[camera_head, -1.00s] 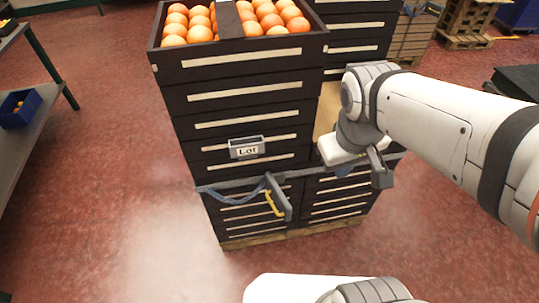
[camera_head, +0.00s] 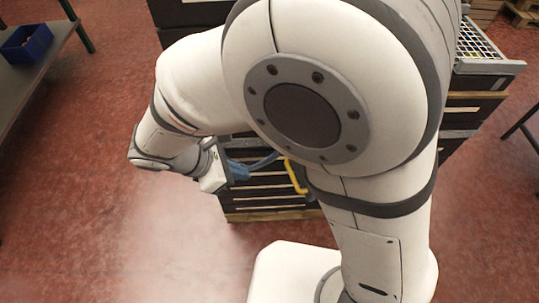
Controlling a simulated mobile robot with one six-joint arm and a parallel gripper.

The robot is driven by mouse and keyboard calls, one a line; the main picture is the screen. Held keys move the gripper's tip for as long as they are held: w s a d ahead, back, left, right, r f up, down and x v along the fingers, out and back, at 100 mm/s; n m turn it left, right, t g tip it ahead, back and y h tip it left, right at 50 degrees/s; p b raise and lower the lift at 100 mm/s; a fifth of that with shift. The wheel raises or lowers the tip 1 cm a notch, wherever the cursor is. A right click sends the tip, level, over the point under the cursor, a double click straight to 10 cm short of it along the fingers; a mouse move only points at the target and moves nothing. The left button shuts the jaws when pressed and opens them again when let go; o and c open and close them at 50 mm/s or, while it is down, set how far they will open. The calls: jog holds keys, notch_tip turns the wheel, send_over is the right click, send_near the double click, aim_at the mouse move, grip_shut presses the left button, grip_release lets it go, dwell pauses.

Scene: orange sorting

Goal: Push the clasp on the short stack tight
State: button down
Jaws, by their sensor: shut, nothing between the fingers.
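The stack of dark crates with pale slots (camera_head: 268,191) stands on a wooden pallet, its upper part mostly hidden by my arm. A blue strap (camera_head: 252,165) runs across its front. The yellow part of the clasp (camera_head: 295,177) shows at the right edge of the strap, tilted; the rest of the clasp is hidden behind my arm, so I cannot tell whether it is closed. My gripper (camera_head: 238,169) is left of the yellow part, at the strap's height, shut and empty. It looks close to the strap; I cannot tell whether it touches.
My large arm links cover the middle of the view. A metal-edged tray with a yellow-and-white grid (camera_head: 483,42) sticks out on the right. A table (camera_head: 50,75) with a blue bin (camera_head: 27,43) stands at the left. Red floor (camera_head: 100,215) is clear at lower left.

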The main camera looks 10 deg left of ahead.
jog(key=d+r+b+x, duration=0.1)
jog(key=x, duration=0.5)
jog(key=w+d+r+b+x, duration=0.1)
jog(key=b+x, duration=0.1)
jog(key=x, duration=0.4)
jog(key=shift+w+d+f, duration=0.15)
jog(key=shift+d+f, duration=0.05)
jog(key=shift+f, duration=0.1)
